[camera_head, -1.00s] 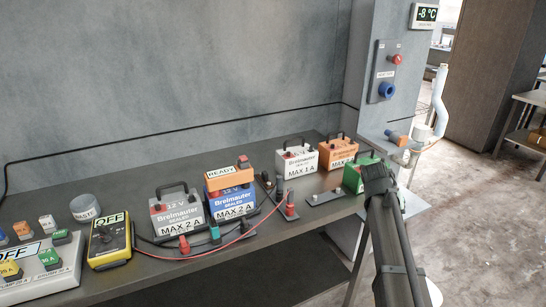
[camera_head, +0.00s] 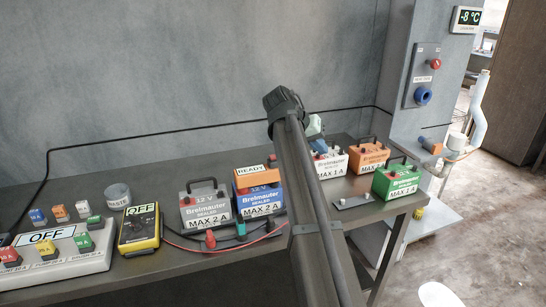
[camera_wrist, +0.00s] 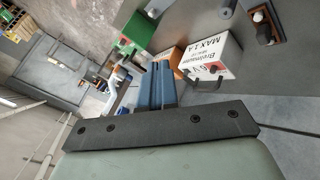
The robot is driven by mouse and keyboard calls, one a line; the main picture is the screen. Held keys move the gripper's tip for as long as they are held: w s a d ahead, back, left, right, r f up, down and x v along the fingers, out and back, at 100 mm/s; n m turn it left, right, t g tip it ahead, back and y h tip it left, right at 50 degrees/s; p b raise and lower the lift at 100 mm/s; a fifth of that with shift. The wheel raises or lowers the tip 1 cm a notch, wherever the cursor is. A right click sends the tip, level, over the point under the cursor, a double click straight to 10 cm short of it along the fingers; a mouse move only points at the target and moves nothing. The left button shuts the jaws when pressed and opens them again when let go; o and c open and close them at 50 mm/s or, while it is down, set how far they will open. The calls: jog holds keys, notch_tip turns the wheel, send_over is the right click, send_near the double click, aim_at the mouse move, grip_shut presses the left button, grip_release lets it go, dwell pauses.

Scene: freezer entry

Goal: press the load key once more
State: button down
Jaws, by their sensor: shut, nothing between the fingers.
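A small orange box reading READY (camera_head: 254,175) sits on top of the blue 12 V battery (camera_head: 261,201), labelled MAX 2 A. I cannot make out a load key for certain; my arm hides part of the bench right of this box. My gripper (camera_wrist: 158,70) is shut and empty, its blue fingers side by side in the wrist view. In the head view its pale hand (camera_head: 315,126) shows behind my arm, above the bench and right of the READY box, apart from it.
A grey battery (camera_head: 205,206) stands left of the blue one; white (camera_head: 331,164), orange (camera_head: 369,157) and green (camera_head: 396,182) batteries stand right. A yellow meter (camera_head: 139,229) and a switch panel (camera_head: 50,252), both reading OFF, are left. Red and black leads cross the bench front.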

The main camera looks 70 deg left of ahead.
notch_tip(320, 180, up, 10)
jog(key=y, duration=0.1)
send_over(270, 157)
jog(key=shift+a+f+n+t, duration=0.1)
jog(key=shift+f+n+t, duration=0.2)
jog(key=shift+n, duration=0.1)
jog(key=shift+f, duration=4.35)
jog(key=shift+f, duration=0.25)
jog(key=shift+f, duration=0.2)
jog(key=shift+f, duration=0.45)
jog(key=shift+r, duration=0.9)
